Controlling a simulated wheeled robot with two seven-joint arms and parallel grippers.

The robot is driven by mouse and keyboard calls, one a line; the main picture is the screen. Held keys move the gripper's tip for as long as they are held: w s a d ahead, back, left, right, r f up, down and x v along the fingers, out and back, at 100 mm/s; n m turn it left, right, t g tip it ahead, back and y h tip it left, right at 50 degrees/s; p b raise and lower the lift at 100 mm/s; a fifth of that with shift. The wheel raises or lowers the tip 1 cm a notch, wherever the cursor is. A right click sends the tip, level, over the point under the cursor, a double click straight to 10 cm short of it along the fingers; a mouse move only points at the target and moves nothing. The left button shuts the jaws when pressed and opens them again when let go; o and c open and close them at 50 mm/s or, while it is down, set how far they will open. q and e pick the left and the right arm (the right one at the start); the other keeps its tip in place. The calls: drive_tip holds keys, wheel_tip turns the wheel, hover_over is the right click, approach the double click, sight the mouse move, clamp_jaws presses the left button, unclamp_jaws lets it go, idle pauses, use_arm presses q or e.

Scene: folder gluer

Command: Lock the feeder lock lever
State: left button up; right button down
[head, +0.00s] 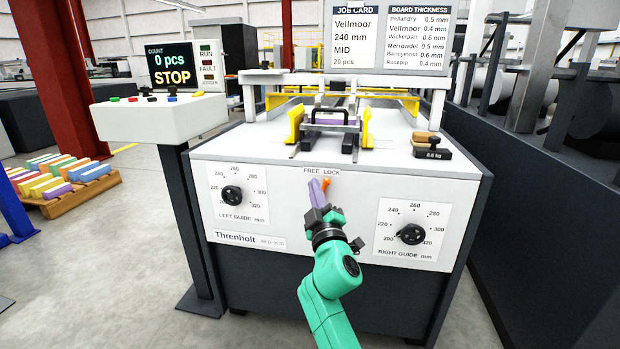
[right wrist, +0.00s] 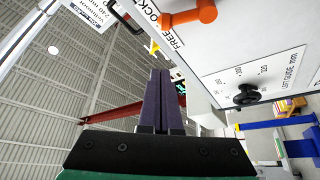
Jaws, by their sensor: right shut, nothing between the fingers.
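The lock lever is an orange handle (head: 326,184) on the upper front panel of the white feeder (head: 290,190), just below the FREE LOCK label (head: 322,171). In the right wrist view the orange lever (right wrist: 190,15) lies near the top, beside the FREE and LOCK lettering. My right gripper (head: 318,188) is in front of the panel, just left of the lever in the head view. Its purple fingers (right wrist: 160,95) are together with nothing between them. I cannot tell whether they touch the lever. My left gripper is not in view.
The left guide dial (head: 232,195) and right guide dial (head: 410,234) flank the lever on the panel. Yellow guides (head: 295,123) and a small weight (head: 432,153) are on top. A control box (head: 160,115) stands left. The floor at left is partly clear.

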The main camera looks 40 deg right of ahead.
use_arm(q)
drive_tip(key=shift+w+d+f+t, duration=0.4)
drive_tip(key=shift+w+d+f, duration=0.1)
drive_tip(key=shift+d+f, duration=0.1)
use_arm(e)
drive_tip(key=v, duration=0.4)
drive_tip(key=shift+s+a, duration=0.1)
drive_tip(key=shift+s, duration=0.05)
